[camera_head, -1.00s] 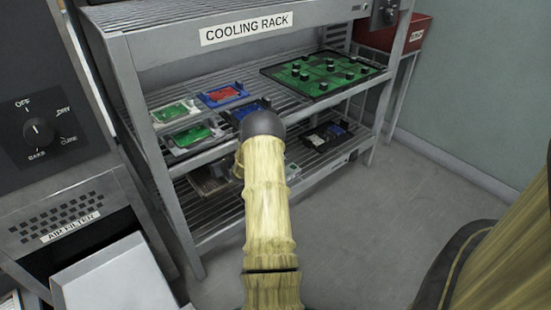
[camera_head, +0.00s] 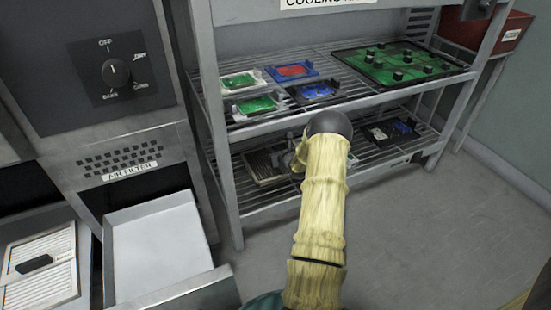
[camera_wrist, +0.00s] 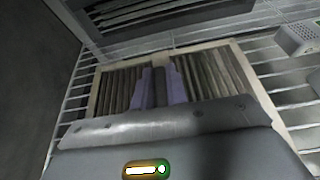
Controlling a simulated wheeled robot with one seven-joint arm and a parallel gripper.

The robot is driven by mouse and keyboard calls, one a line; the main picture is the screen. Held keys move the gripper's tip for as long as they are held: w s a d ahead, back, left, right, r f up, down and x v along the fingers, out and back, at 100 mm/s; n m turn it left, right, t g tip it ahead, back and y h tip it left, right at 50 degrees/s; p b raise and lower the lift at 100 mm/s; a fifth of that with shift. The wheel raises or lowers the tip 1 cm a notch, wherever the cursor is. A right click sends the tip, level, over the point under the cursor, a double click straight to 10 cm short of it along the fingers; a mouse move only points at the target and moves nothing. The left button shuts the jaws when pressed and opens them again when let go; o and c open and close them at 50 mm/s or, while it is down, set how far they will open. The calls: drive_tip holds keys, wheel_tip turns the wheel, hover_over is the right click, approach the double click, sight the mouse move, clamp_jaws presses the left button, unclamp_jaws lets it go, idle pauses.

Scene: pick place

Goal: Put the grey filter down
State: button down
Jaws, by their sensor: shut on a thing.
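The grey filter (camera_wrist: 209,72), with dark grey pleats in a pale tan frame, fills the middle of the wrist view. My gripper (camera_wrist: 160,88) has its two purple fingers closed on the dark handle at the filter's middle. In the head view the filter (camera_head: 262,168) shows left of my forearm, at the lower shelf (camera_head: 285,200) of the cooling rack. It looks flat over the shelf wires; I cannot tell whether it rests on them. My arm hides the fingers in the head view.
The upper shelf holds small framed boards (camera_head: 290,71) and a large green board (camera_head: 400,64). More small parts (camera_head: 390,131) lie on the lower shelf, right of my arm. An empty open drawer (camera_head: 160,245) and a whitish filter with a dark handle (camera_head: 40,265) are at left.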

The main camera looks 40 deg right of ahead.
drive_tip(key=shift+f+b, duration=0.7)
drive_tip(key=shift+f, duration=0.8)
drive_tip(key=shift+f, duration=0.15)
drive_tip(key=c, duration=1.4)
unclamp_jaws()
drive_tip(key=shift+s+r, duration=0.2)
drive_tip(key=shift+r, duration=0.05)
drive_tip(key=p+v, duration=0.7)
drive_tip(key=v, duration=0.3)
drive_tip(key=shift+s+a+r, duration=0.1)
drive_tip(key=shift+r, duration=0.1)
drive_tip(key=shift+s+a, duration=0.15)
drive_tip(key=shift+s, duration=0.45)
